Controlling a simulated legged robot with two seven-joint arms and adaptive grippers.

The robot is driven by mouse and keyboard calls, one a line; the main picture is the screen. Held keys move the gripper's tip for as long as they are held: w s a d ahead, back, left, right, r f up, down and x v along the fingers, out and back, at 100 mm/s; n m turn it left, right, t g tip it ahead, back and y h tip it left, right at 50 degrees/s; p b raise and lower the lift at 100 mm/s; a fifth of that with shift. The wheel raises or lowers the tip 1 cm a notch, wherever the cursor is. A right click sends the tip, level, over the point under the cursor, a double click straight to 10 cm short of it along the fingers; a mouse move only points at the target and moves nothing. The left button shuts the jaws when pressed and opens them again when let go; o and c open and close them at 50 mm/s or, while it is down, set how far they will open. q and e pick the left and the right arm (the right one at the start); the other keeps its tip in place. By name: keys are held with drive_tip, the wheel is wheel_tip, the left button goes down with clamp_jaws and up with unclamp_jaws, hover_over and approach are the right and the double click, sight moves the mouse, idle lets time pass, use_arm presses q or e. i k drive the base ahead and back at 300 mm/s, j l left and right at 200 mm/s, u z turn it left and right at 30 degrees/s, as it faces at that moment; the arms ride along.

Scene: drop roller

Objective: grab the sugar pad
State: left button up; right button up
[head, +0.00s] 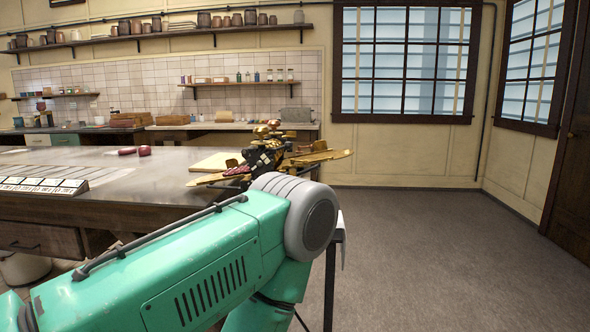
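No thing here can be named as the sugar pad for sure. Two small dark red lumps, a left one (127,151) and a right one (145,150), lie on the grey worktop toward the back. A black and brass machine, likely the drop roller (266,155), stands at the worktop's right end with golden boards out to both sides. A dark red patch (238,170) shows at its left side, too small to make out. My teal arm crosses the foreground from the left and hides the machine's lower part. Neither gripper is in view.
The worktop (110,185) holds a pale board (216,162) left of the machine and a row of white pieces (42,186) at the left. A back counter and shelves with jars line the far wall. The floor (430,250) at right is clear.

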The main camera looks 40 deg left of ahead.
sight(241, 170)
drive_tip(key=k+j+z, duration=0.1)
drive_tip(key=j+z, duration=0.2)
drive_tip(key=j, duration=0.15)
drive_tip(key=k+j+z, duration=0.1)
drive_tip(key=j+z, duration=0.15)
drive_tip(key=j, duration=0.15)
drive_tip(key=k+j+z, duration=0.4)
drive_tip(key=j+z, duration=0.15)
drive_tip(key=j, duration=0.2)
